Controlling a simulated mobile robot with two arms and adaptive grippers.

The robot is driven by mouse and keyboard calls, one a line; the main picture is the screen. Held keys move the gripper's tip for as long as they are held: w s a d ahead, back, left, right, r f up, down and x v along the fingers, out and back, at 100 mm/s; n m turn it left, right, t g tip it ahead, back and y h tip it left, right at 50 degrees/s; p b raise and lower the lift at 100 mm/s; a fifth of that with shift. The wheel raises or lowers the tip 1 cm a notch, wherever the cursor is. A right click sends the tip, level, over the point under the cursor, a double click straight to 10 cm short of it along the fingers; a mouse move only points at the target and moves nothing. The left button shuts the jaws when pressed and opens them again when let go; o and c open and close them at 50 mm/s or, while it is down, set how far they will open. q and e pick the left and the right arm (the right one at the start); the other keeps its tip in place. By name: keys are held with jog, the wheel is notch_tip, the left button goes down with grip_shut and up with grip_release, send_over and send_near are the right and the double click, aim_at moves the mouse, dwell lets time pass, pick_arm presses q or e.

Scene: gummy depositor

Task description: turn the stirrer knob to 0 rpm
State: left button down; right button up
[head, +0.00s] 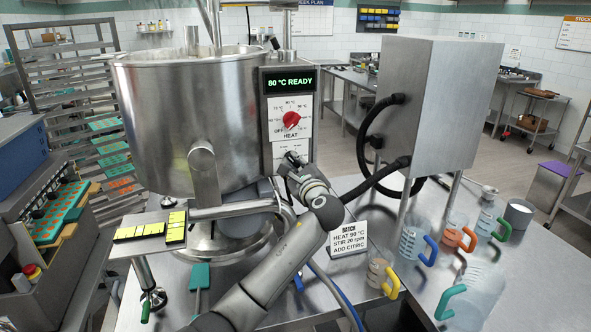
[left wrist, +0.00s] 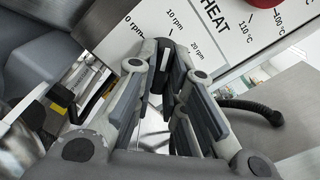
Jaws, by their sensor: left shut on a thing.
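The control panel (head: 289,112) on the kettle (head: 185,115) carries a display reading "80 °C READY". A red heat knob (head: 291,120) sits above the stirrer dial (head: 298,145). My left gripper (head: 291,161) is at the stirrer dial, its fingers shut on the stirrer knob. In the left wrist view the fingertips (left wrist: 164,66) meet at the panel, beside printed rpm marks that include 10 and 20 rpm. The red heat knob (left wrist: 264,4) shows at the top edge there. My right gripper is out of view.
A batch card (head: 346,238) reading heat 90 °C, stir 20 rpm, add citric stands right of my arm. Beakers with coloured handles (head: 414,243) stand on the right table. A steel cabinet (head: 430,95) with black hoses (head: 365,120) rises right of the panel.

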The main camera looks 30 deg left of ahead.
pick_arm(q)
jog(key=n+b, duration=0.3)
jog(key=n, duration=0.2)
jog(key=shift+f+n, duration=0.1)
jog(key=shift+n, duration=0.2)
jog(key=shift+n+b, duration=1.5)
jog(key=shift+n, duration=0.8)
jog(key=c, duration=1.5)
grip_release()
jog(key=shift+r, duration=0.2)
jog(key=shift+d, duration=0.1)
jog(key=v, duration=1.1)
jog(key=shift+s+d, duration=0.25)
jog(key=shift+d, duration=0.1)
